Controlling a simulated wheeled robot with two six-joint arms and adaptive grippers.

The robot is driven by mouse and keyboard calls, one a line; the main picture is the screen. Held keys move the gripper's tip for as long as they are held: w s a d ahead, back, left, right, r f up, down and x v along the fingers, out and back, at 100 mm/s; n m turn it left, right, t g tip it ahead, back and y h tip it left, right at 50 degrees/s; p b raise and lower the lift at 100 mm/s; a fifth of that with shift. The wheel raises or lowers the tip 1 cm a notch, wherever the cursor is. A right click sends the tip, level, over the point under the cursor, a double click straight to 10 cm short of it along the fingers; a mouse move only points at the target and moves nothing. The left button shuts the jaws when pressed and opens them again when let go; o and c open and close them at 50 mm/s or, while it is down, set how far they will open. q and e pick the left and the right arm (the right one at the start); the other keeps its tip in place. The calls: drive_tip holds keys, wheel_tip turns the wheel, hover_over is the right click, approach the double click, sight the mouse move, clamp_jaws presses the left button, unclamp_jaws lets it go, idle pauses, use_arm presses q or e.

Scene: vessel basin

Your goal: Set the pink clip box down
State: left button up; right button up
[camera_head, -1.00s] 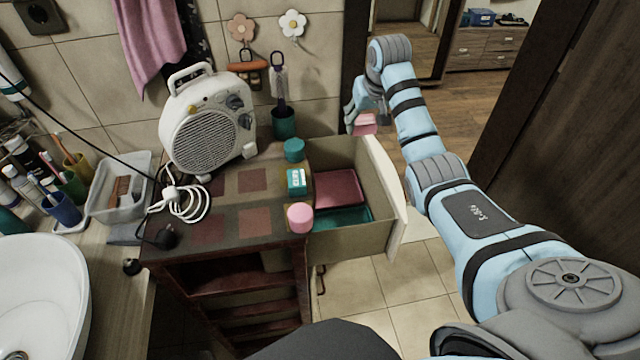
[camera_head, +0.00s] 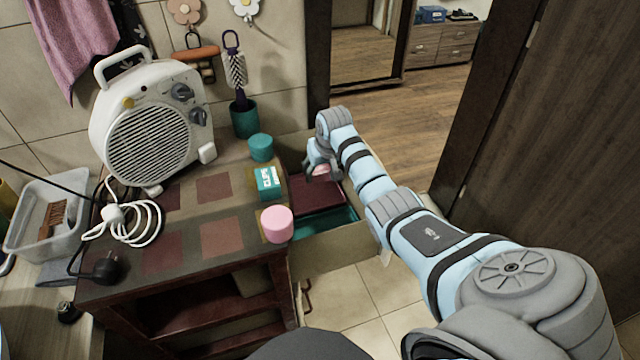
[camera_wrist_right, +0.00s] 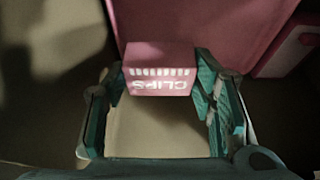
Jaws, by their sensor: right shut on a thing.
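The pink clip box (camera_wrist_right: 158,84) sits between the two fingers of my right gripper (camera_wrist_right: 160,95) in the right wrist view, with its "CLIPS" label facing the camera. In the head view my right gripper (camera_head: 318,168) is at the far end of the open drawer (camera_head: 345,245), and only a small pink part of the box (camera_head: 322,171) shows. Whether the box touches the drawer floor cannot be told. A dark red container (camera_head: 320,194) and a teal one (camera_head: 340,222) lie nearer in the drawer. My left gripper is not in view.
On the cabinet top beside the drawer stand a pink round jar (camera_head: 277,224), a teal box (camera_head: 268,182) and a teal round jar (camera_head: 261,148). A white fan heater (camera_head: 150,130) stands behind. A larger pink surface (camera_wrist_right: 205,22) is close behind the held box.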

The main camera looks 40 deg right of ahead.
sight(322, 181)
wheel_tip(322, 181, down, 5)
drive_tip(key=shift+f+b, duration=0.2)
drive_tip(key=shift+b, duration=0.5)
drive_tip(key=shift+f, duration=0.15)
drive_tip(key=o, duration=0.8)
drive_tip(key=shift+o, duration=0.2)
drive_tip(key=p+v, duration=0.4)
drive_tip(key=v, duration=0.8)
drive_tip(key=shift+r+p, duration=0.3)
drive_tip(key=shift+p, duration=0.1)
drive_tip(key=shift+w, duration=0.1)
